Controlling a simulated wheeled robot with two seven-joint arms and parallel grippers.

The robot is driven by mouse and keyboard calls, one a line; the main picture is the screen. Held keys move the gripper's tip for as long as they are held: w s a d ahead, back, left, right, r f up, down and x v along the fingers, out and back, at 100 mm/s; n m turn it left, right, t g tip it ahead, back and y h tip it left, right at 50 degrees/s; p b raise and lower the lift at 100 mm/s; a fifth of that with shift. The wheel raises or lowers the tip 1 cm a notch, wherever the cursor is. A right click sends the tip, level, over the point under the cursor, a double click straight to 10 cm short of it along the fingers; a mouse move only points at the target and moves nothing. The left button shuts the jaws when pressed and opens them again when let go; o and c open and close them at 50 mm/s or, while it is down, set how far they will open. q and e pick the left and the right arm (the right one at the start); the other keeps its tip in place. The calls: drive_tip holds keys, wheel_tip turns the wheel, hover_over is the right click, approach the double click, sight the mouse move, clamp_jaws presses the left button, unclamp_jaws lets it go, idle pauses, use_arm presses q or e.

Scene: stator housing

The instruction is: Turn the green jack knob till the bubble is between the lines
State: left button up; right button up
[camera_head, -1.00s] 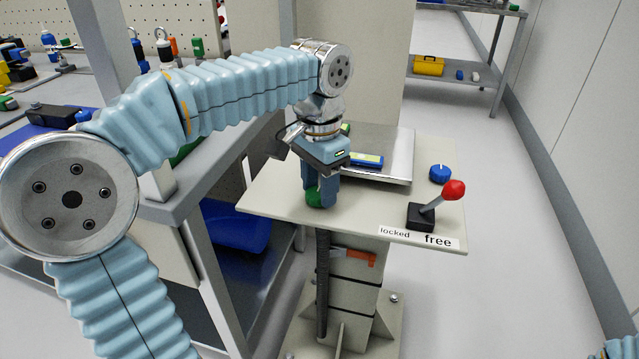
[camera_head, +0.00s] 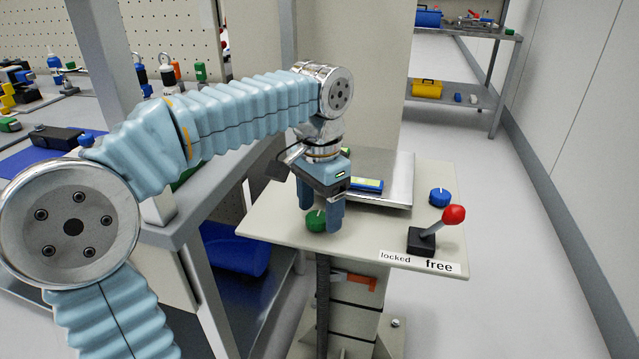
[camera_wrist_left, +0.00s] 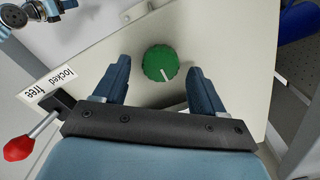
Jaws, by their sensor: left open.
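The green jack knob (camera_head: 316,220) sits near the front left of the beige plate (camera_head: 275,215). It has a pale pointer line and also shows in the left wrist view (camera_wrist_left: 160,64). My left gripper (camera_head: 320,222) is above the plate at the knob. In the left wrist view its two fingers are spread apart, with the knob between and a little beyond the tips and gaps on both sides. The level vial (camera_head: 366,184) is a yellow-green strip in a blue body behind the gripper, partly hidden; its bubble is too small to tell. My right gripper does not show.
A lever with a red ball (camera_head: 454,214) stands at the plate's right, by a label reading "locked" and "free" (camera_head: 420,262). A blue knob (camera_head: 440,197) sits behind it. A metal slab (camera_head: 395,190) lies at the back. A grey workbench frame stands on the left.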

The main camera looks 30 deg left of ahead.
sight(319, 216)
use_arm(q)
wheel_tip(319, 216, up, 13)
idle(0.3)
idle(0.6)
